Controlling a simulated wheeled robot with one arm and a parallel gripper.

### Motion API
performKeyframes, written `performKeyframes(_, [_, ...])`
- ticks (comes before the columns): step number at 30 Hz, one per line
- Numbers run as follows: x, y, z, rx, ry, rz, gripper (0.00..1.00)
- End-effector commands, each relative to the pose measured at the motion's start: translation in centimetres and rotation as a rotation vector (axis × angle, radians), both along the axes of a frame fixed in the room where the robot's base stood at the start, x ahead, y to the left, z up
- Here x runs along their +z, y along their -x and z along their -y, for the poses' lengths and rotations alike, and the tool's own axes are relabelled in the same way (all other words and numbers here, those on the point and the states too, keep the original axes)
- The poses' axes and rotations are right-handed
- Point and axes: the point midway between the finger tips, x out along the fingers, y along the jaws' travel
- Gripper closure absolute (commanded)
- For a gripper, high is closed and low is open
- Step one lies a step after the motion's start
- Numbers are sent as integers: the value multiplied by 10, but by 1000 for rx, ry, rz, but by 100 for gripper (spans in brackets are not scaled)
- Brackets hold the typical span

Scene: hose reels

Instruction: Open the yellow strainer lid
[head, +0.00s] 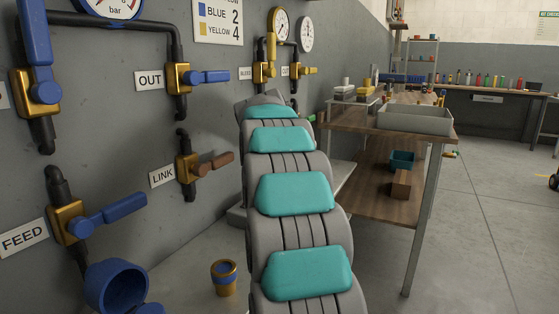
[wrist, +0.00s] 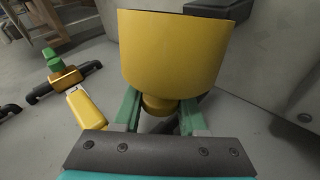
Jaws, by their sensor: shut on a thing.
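In the wrist view a large yellow cup-shaped piece (wrist: 172,48), which looks like the yellow strainer, fills the upper middle. I cannot tell from this angle where the lid meets the body. In the head view my own arm hides the gripper and the yellow strainer.
A valve with a yellow handle (wrist: 86,109) lies left of my gripper. A pot (head: 224,278) stands on the floor.

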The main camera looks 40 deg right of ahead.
Motion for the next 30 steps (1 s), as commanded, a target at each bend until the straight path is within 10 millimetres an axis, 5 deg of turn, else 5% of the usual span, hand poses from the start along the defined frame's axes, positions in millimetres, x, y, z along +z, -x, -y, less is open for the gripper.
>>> performKeyframes(3, [1,0,0,0,1,1,100])
performKeyframes(4, [1,0,0,0,1,1,57])
performKeyframes(11, [1,0,0,0,0,2,31])
performKeyframes(22, [4,2,-2,0,0,2,31])
performKeyframes(30, [27,16,-22,1,2,4,31])
